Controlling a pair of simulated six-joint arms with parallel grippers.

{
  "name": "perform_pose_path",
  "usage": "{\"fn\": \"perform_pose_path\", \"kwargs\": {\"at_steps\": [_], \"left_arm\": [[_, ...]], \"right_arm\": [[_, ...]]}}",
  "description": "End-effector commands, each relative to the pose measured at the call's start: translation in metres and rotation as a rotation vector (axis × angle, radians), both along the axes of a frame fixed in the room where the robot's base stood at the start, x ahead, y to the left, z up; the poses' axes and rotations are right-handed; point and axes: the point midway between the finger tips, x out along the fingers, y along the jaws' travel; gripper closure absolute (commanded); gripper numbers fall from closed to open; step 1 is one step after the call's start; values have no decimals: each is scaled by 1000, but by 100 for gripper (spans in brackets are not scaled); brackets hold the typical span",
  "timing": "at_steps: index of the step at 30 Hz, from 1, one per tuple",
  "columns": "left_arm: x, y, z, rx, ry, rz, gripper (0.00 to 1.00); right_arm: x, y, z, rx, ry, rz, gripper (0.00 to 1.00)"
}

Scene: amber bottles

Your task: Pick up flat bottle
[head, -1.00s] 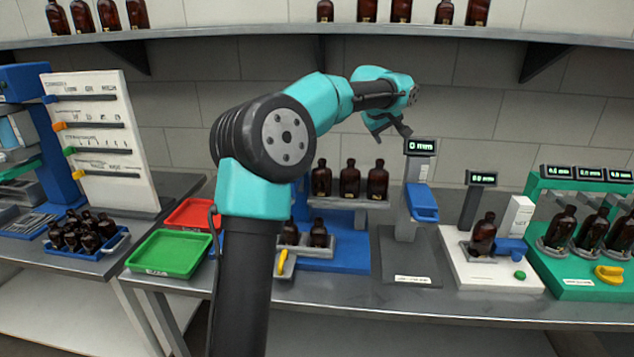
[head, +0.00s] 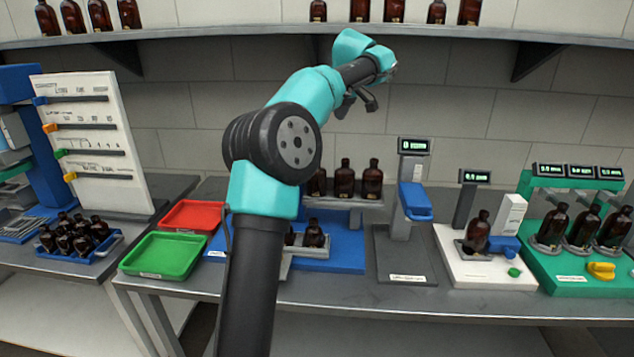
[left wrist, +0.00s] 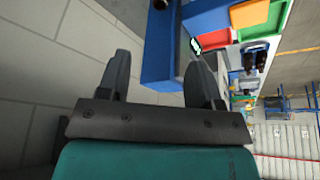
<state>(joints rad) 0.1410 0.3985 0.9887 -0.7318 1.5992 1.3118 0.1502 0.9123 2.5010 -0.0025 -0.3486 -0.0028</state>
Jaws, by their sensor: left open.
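Amber bottles stand in several places, and I cannot tell which one is the flat bottle. Three upright bottles (head: 345,180) stand on the upper step of a blue and grey stand, with smaller bottles (head: 314,236) on the step below, partly hidden by my arm. One bottle (head: 477,232) stands on a white scale, and three bottles (head: 584,227) stand in a green station. My left gripper (head: 357,103) is open and empty, high in front of the wall, above the stand and apart from every bottle. Its spread fingers also show in the left wrist view (left wrist: 160,82). My right gripper is out of view.
A wall shelf (head: 420,31) with bottles (head: 394,11) runs above, close to my left gripper. Left are a red tray (head: 191,215), a green tray (head: 163,254) and a blue crate (head: 108,246) of small bottles. A grey display device (head: 402,225) stands right of the stand.

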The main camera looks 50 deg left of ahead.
Motion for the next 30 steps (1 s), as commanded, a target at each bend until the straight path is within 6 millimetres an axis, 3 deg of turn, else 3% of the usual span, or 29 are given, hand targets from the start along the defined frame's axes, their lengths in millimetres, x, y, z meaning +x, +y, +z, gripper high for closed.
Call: {"fn": "perform_pose_path", "kwargs": {"at_steps": [5, 21, 30], "left_arm": [[0, 6, -14, 0, 2, 1, 41], [1, 40, -97, -1, 3, 0, 41], [2, 46, -113, 0, -1, -1, 41]], "right_arm": [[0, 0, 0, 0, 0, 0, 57], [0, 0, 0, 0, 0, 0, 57], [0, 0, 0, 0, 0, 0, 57]]}}
